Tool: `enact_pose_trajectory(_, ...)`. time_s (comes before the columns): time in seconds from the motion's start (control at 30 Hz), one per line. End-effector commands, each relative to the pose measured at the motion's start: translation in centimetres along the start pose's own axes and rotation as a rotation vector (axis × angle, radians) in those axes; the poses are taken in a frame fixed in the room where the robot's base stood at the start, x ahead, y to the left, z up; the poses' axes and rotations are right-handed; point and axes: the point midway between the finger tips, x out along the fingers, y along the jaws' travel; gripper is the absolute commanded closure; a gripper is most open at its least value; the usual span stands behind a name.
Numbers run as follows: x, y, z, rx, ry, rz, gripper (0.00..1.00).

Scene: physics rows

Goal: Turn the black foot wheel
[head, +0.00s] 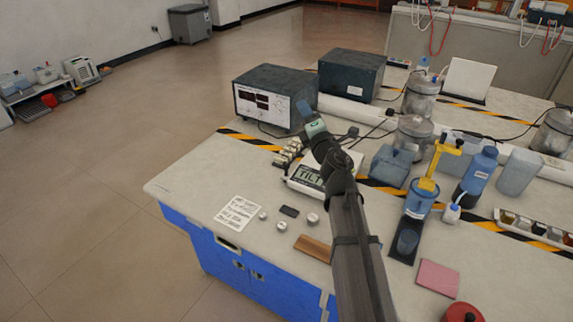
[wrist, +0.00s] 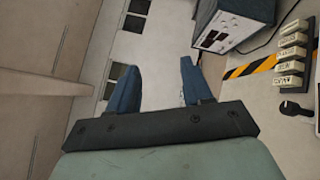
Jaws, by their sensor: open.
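My gripper (head: 306,112) is raised above the bench, in front of the white-fronted instrument box. In the wrist view its two blue fingers (wrist: 157,68) are apart, with nothing between them. A white balance (head: 303,186) with a display reading TILT sits on the bench below my arm, which covers part of it. In the wrist view a small black knob-like part (wrist: 291,108) shows at the right edge, apart from the fingers; I cannot tell whether it is the black foot wheel. I cannot make out the foot wheel in the head view.
The instrument box (head: 268,97) stands beyond the balance, with a dark box (head: 350,74) behind. A row of small labelled blocks (head: 287,154) is left of the balance. Bottles, a yellow-topped pump (head: 428,186) and metal vessels crowd the right.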

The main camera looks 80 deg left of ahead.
Motion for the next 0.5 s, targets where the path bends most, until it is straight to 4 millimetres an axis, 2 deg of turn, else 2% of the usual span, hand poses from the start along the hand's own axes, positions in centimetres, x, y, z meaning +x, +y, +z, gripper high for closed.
enact_pose_trajectory(0.03,0.4,0.9,-3.2,-0.035,0.037,0.004,0.5)
enact_pose_trajectory(0.3,0.9,4.9,-17.5,-0.236,0.202,0.037,0.5)
enact_pose_trajectory(0.4,0.6,6.0,-21.6,-0.3,0.247,0.053,0.5)
enact_pose_trajectory(0.5,0.3,6.9,-24.9,-0.352,0.28,0.066,0.5)
